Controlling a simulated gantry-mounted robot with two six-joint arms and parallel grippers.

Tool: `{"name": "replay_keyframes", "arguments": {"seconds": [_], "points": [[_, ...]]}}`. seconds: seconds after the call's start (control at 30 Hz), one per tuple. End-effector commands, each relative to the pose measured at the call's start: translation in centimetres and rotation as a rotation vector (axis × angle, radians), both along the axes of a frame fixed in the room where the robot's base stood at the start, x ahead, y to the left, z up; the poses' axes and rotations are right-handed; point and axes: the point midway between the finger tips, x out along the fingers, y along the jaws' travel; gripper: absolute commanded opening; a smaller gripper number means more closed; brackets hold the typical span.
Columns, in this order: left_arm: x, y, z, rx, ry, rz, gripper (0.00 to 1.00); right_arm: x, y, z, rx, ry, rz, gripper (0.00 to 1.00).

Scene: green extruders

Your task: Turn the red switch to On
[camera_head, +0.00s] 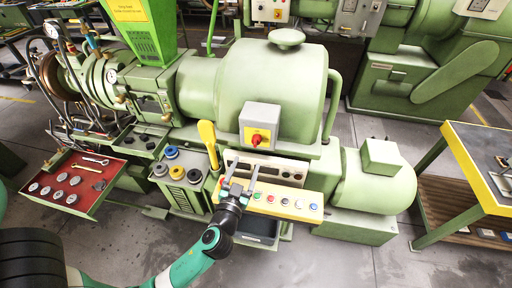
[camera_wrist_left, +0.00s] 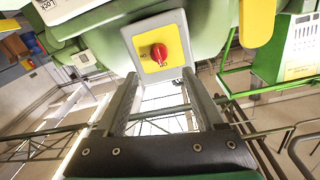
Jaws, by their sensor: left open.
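The red switch (camera_head: 256,140) is a red knob on a yellow plate, on the front of a grey box (camera_head: 263,115) fixed to the green extruder (camera_head: 290,85). In the left wrist view the red switch (camera_wrist_left: 159,53) lies ahead, just past the fingertips and centred between them. My left gripper (camera_head: 241,170) is open and empty, below and a little left of the switch in the head view, its fingers pointing up toward it. In the left wrist view my left gripper (camera_wrist_left: 160,80) shows both fingers spread apart. No contact with the switch is visible. My right gripper is not in view.
A yellow lever (camera_head: 209,140) stands left of the grey box. A sloped panel with several coloured buttons (camera_head: 300,207) lies below. A red tray with tools (camera_head: 90,165) is at left. A table with a yellow edge (camera_head: 470,165) is at right.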

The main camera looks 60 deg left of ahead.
Motion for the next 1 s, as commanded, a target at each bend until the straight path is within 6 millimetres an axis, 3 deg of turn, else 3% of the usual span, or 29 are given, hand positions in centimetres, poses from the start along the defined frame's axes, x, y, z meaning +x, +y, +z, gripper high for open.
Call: {"name": "replay_keyframes", "arguments": {"seconds": [0.4, 0.77, 0.83, 1.0], "points": [[5.6, 6.5, 0.2, 0.001, -0.001, 0.002, 0.71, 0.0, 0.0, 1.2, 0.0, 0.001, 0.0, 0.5], [6.4, 7.3, 0.0, 0.001, -0.001, -0.001, 0.71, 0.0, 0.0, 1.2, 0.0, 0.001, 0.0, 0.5], [6.4, 7.3, 0.1, 0.001, -0.001, -0.001, 0.63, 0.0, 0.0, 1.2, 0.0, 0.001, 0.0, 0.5], [6.3, 7.3, 0.1, 0.001, -0.001, -0.001, 0.33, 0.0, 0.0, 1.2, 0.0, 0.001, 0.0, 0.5]]}}
